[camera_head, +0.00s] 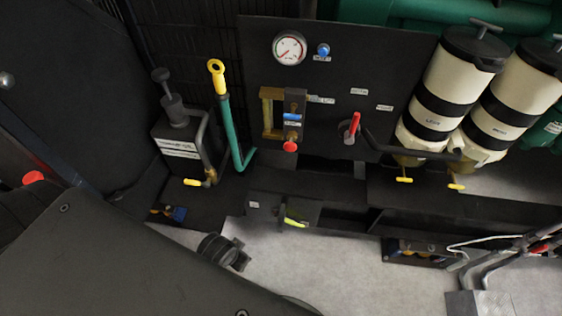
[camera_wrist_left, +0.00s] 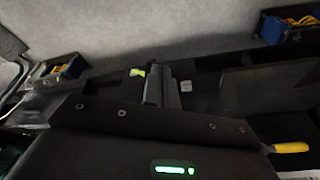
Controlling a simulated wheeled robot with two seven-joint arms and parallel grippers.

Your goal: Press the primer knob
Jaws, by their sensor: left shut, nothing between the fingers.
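I cannot tell for certain which part is the primer knob, as the small labels are unreadable. A black knob (camera_head: 160,75) stands upright on a stem over a labelled black box at the left. A small blue knob (camera_head: 323,49) sits beside the gauge, and a red knob (camera_head: 290,146) is lower on the same panel. My left gripper (camera_head: 236,256) is low in the head view, well below these knobs and apart from them. Its fingers also show in the left wrist view (camera_wrist_left: 161,72), shut and empty. My right gripper is not in view.
Two cream filters (camera_head: 461,74) with black bands stand at the right. A yellow-topped green lever (camera_head: 217,78) rises beside the black box. A red lever (camera_head: 353,127) juts from the panel. Pale floor (camera_head: 330,262) is clear below.

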